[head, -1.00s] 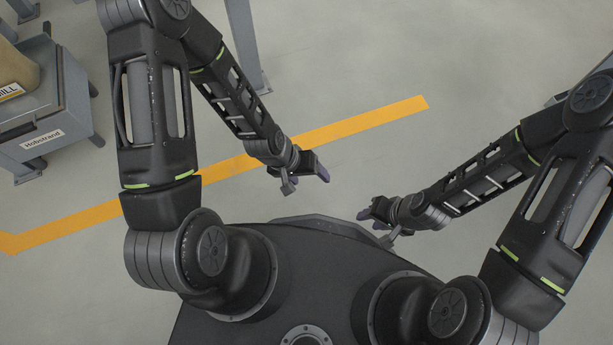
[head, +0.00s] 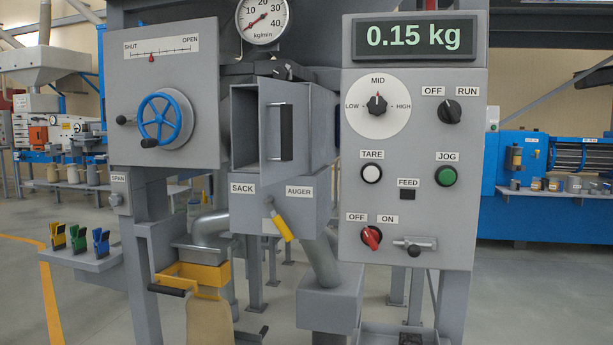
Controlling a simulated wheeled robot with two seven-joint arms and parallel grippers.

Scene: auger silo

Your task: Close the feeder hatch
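The feeder hatch (head: 272,112) is a grey door panel with a black vertical bar handle (head: 287,131), in the middle of the head view. It stands ajar on the front of a grey feeder housing (head: 318,125). A gap into the housing (head: 245,125) shows to the left of the door. Neither of my grippers is in view, so where they are relative to the hatch does not show.
A control panel (head: 450,230) with a 0.15 kg display (head: 414,37) is right of the hatch. A blue handwheel (head: 163,119) is on the left. Below are a yellow-handled lever (head: 282,228) and a yellow sack clamp (head: 192,277). A small shelf (head: 90,258) juts out at lower left.

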